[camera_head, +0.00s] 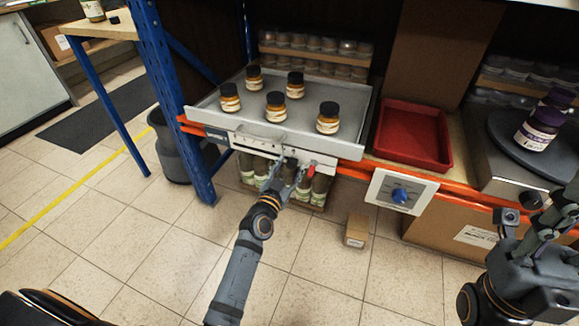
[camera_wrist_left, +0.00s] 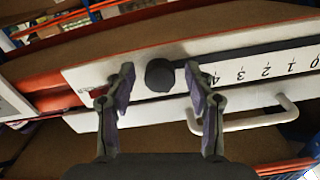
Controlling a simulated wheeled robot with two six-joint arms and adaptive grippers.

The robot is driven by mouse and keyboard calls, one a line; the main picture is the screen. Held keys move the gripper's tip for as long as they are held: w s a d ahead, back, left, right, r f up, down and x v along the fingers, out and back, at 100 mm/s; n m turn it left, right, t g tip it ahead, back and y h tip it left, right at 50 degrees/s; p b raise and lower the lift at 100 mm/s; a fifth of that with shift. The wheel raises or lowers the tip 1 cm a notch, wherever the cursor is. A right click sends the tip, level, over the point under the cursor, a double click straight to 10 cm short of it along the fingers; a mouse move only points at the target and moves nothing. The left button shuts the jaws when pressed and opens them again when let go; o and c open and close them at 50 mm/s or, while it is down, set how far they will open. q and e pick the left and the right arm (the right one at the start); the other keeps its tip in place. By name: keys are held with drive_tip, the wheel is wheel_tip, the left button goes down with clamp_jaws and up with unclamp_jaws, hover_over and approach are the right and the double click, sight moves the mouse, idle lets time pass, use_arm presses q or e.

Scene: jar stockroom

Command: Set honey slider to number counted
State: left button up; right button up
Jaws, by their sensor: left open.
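Several amber honey jars with black lids stand upright on a grey tray (camera_head: 210,112), one of them at the tray's right front (camera_head: 328,118). A white number strip (camera_head: 250,141) is on the front below the tray. In the left wrist view, the strip (camera_wrist_left: 285,62) shows 0 to 4 upside down, along a dark slot. The round black slider knob (camera_wrist_left: 160,75) sits left of the 4; any mark there is hidden. My left gripper (camera_head: 287,163) is open, its fingers (camera_wrist_left: 160,97) on either side of the knob, with gaps visible. My right gripper (camera_head: 540,225) is at the right edge, its fingertips unclear.
A white handle (camera_wrist_left: 262,122) is close to the strip. A red tray (camera_head: 412,135) and a panel with a blue dial (camera_head: 400,194) are to the right. A small box (camera_head: 356,231) is on the floor.

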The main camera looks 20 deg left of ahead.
use_arm(q)
clamp_jaws()
idle(0.3)
drive_tip(key=a, duration=0.3)
drive_tip(key=shift+w+a, duration=0.15)
unclamp_jaws()
idle(0.4)
drive_tip(key=s+a, duration=0.1)
drive_tip(key=s, duration=1.1)
